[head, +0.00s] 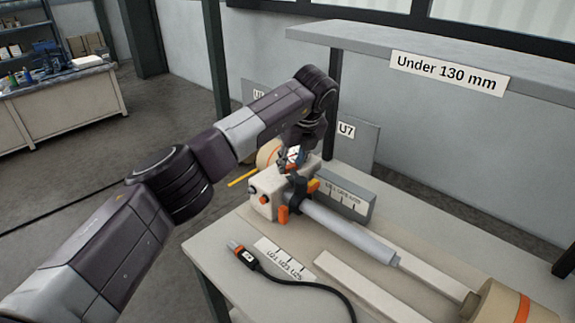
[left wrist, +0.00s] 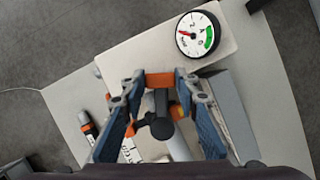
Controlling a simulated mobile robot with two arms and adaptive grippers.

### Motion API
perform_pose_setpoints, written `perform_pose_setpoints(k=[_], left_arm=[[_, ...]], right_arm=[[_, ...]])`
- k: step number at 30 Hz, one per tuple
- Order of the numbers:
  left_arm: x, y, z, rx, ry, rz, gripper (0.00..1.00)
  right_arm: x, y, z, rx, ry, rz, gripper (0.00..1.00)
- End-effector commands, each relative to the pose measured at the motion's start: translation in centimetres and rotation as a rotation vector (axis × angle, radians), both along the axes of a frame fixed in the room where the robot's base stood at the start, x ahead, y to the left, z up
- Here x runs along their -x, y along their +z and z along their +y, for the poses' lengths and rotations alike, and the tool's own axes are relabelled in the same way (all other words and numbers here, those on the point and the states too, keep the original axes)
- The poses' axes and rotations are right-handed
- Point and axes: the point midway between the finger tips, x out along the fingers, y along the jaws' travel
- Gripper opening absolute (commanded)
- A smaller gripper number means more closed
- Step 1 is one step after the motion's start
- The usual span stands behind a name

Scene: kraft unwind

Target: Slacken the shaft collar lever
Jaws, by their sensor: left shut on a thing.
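The white block (head: 268,193) with orange and red knobs stands on the table, and a grey shaft (head: 350,234) runs out from it to the lower right. A dark collar (head: 297,192) sits around the shaft near the block. My left gripper (head: 290,158) is above the block, its fingers small and partly blended with the parts there. In the left wrist view its fingers (left wrist: 162,80) close on both sides of an orange piece, apparently the collar lever (left wrist: 160,80). A dark stem and round black end (left wrist: 161,128) show between the fingers. My right gripper is out of view.
A dial gauge (left wrist: 198,34) is on the white block. A black cable with an orange-banded plug (head: 245,256) lies at the table's front. A cardboard-coloured roll (head: 503,305) is at lower right. A shelf labelled "Under 130 mm" (head: 447,73) overhangs the back.

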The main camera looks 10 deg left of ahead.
Motion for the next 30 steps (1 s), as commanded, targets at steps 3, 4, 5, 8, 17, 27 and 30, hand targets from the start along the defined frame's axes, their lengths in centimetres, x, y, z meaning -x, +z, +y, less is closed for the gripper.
perform_pose_setpoints(k=[3,4,5,8,17,27,30], left_arm=[[-0.10,0.19,0.01,-0.001,0.028,-0.006,0.00],[-0.09,0.19,-0.01,-0.001,0.032,-0.005,0.00],[-0.09,0.20,-0.01,-0.001,0.035,-0.006,0.00],[-0.08,0.22,0.00,0.000,0.043,-0.005,0.00],[-0.06,0.23,0.01,0.000,0.044,-0.005,0.00],[0.00,0.10,-0.03,0.001,0.043,-0.002,0.46],[0.02,0.06,-0.04,0.000,0.043,-0.001,0.46]], right_arm=[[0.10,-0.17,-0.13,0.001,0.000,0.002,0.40],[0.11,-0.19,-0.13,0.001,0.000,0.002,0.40],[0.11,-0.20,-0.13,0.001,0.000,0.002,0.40],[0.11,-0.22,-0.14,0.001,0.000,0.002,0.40],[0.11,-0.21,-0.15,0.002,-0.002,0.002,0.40],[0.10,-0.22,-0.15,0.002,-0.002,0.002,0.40],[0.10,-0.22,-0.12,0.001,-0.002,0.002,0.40]])
